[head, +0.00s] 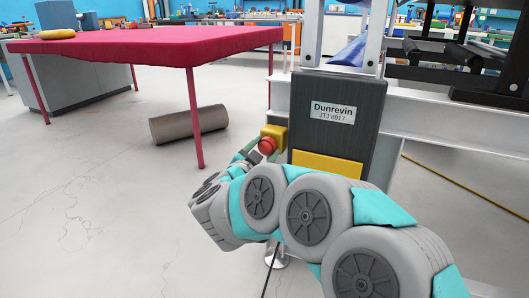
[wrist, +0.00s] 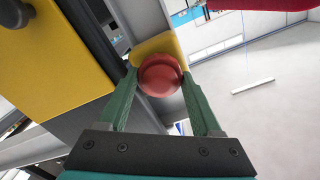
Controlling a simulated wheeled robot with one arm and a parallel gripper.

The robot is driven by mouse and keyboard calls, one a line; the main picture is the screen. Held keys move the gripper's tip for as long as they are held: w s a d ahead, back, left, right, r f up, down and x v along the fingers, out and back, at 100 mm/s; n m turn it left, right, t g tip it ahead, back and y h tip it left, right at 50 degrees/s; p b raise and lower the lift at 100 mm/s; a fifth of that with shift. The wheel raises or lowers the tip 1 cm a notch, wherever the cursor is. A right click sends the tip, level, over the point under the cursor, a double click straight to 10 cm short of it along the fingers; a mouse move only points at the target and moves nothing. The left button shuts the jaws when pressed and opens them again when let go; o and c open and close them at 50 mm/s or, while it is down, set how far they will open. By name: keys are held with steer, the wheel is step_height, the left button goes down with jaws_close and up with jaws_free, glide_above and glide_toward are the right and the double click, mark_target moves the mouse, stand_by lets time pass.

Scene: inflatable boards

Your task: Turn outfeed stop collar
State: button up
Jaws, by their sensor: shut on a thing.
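The outfeed stop collar appears as a round red knob (head: 267,146) on a small yellow housing (head: 274,132) at the left edge of a dark grey panel (head: 341,99) labelled "Dunrevin". In the wrist view the red knob (wrist: 160,75) sits between my gripper's two green fingers (wrist: 159,78), in front of the yellow housing (wrist: 158,46). My gripper (head: 254,152) is shut on the knob, with a finger on each side. My arm partly covers the panel's lower part in the head view. No turn mark shows on the knob.
A pink-topped table (head: 150,45) stands at left, with a grey cylinder (head: 188,124) on the floor beneath. A yellow plate (head: 328,164) is on the panel's lower part. A white metal frame (head: 440,120) runs right. Open floor (head: 80,190) lies left.

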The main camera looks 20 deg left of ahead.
steer(key=shift+m+b, duration=0.4)
steer(key=shift+m, duration=0.7)
steer(key=shift+r, duration=0.1)
steer(key=o, duration=1.4)
steer(key=s+p, duration=0.1)
steer(key=s, duration=0.6)
steer(key=shift+s+a, duration=0.25)
steer(key=shift+s, duration=0.15)
